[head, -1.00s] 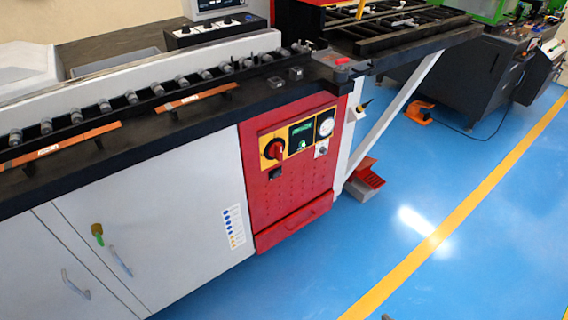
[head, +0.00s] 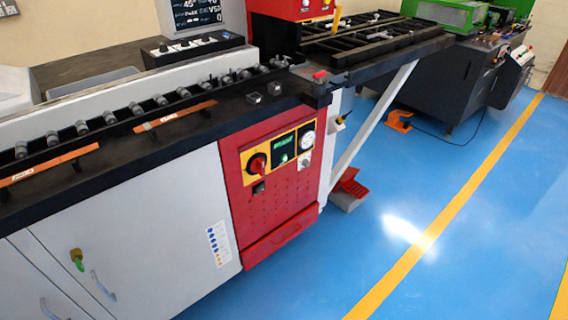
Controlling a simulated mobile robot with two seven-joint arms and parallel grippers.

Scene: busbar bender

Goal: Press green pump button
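A red control panel (head: 270,195) is on the front of the busbar bender, right of the grey cabinet doors. On its yellow plate sit a red rotary switch (head: 257,164), a dark square with green lettering (head: 284,143), and a round white gauge (head: 307,141). A small bright green spot (head: 284,158) shows at the lower part of the dark square. It looks like the green button, but it is too small to be sure. Neither of my grippers is in view.
The black bench top (head: 150,145) with rollers runs above the cabinet. A red foot pedal (head: 352,186) stands on the floor right of the panel, beside a diagonal white brace (head: 375,122). The blue floor (head: 330,265) in front is clear.

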